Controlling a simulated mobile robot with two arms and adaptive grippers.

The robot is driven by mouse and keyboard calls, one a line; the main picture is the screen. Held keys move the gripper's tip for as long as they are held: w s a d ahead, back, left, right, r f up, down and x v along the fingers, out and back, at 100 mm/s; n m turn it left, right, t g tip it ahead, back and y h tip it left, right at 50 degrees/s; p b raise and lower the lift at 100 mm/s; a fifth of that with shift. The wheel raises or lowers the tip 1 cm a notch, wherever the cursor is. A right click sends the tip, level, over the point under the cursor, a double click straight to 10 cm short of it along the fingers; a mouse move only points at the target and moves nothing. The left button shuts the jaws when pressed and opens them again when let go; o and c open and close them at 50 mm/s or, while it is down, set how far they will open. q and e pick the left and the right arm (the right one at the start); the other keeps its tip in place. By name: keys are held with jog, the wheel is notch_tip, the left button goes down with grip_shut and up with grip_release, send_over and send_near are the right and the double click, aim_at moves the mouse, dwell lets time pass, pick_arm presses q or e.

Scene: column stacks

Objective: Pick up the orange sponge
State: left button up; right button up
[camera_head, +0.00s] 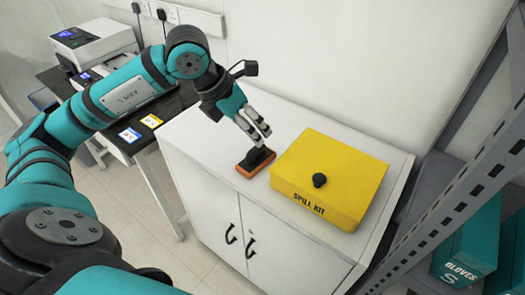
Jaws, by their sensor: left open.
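The orange sponge (246,170) lies on top of the white cabinet (205,145), left of a yellow spill kit box. It shows an orange lower edge and a dark upper part. My left gripper (263,139) is open, with its fingers pointing down just above the sponge's far end. I cannot tell whether the fingertips touch the dark part. My right gripper is not in view.
The yellow spill kit box (330,175) with a black knob stands close to the right of the sponge. A grey metal rack (470,185) with teal glove boxes is at the right. A printer (90,42) stands on a dark bench at the left. A wall is behind the cabinet.

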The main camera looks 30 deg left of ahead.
pick_arm(q)
jog(key=y, duration=0.2)
send_near(255, 148)
jog(key=shift+n, duration=0.5)
jog(key=p+x, duration=0.2)
jog(key=x, duration=0.2)
jog(key=shift+a+f, duration=0.1)
jog(key=shift+f, duration=0.3)
jog(key=shift+w+f, duration=0.15)
jog(key=shift+f, duration=0.35)
jog(key=shift+w+f+p, duration=0.15)
jog(key=shift+f+p, duration=0.1)
jog(key=shift+p, duration=0.2)
jog(key=x, duration=0.2)
jog(key=p+x, duration=0.1)
jog(key=shift+w+d+f, duration=0.25)
jog(key=shift+w, duration=0.1)
jog(key=shift+w+f, duration=0.15)
jog(key=shift+f, duration=0.35)
jog(key=shift+r, duration=0.1)
grip_shut()
